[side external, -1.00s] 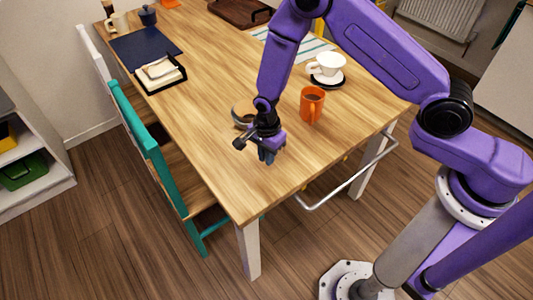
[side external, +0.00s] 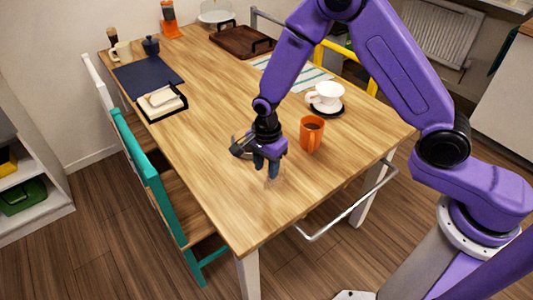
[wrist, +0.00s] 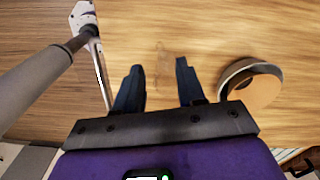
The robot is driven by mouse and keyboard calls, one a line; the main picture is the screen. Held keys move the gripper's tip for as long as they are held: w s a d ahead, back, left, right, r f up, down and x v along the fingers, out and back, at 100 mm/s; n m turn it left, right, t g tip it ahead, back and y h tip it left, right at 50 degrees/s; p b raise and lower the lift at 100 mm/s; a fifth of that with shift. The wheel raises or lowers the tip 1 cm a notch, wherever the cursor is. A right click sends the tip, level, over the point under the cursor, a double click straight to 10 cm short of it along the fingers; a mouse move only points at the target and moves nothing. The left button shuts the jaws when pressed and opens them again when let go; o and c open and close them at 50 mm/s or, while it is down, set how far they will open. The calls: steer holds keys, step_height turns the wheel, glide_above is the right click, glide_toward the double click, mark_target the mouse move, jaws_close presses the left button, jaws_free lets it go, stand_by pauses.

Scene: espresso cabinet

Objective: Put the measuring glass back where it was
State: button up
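A small, clear, faint shape (side external: 271,180), which looks like the measuring glass, stands on the wooden table just below my gripper's fingertips in the side view. In the wrist view the same faint shape (wrist: 164,63) shows between and just beyond the tips. It is too transparent to make out its rim or marks. My gripper (side external: 266,168) points down over the table near its front corner. Its two dark fingers (wrist: 158,68) are apart, with wood visible between them. I see no contact between fingers and glass.
A round, grey-rimmed thing (wrist: 252,86) with a tan inside sits right of the fingers in the wrist view. An orange mug (side external: 312,134) stands to my gripper's right, with a white cup (side external: 327,96) behind it. The front corner of the table (side external: 245,225) is clear.

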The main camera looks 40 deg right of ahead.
step_height(320, 180, up, 4)
steer(key=shift+r, duration=0.2)
steer(key=shift+s+r, duration=0.1)
steer(key=s+d+r+n, duration=0.4)
steer(key=s+r+n, duration=0.6)
steer(key=s+n, duration=0.3)
steer(key=s+d+r+n, duration=0.2)
steer(key=s+d+n, duration=0.2)
steer(key=s+n, duration=0.3)
steer(key=s+d+r+n, duration=0.2)
steer(key=s+d+n, duration=0.3)
steer(key=s+n, duration=0.2)
steer(key=shift+s+d+r+n, duration=0.2)
steer(key=shift+r+n, duration=0.1)
steer(key=shift+n, duration=0.1)
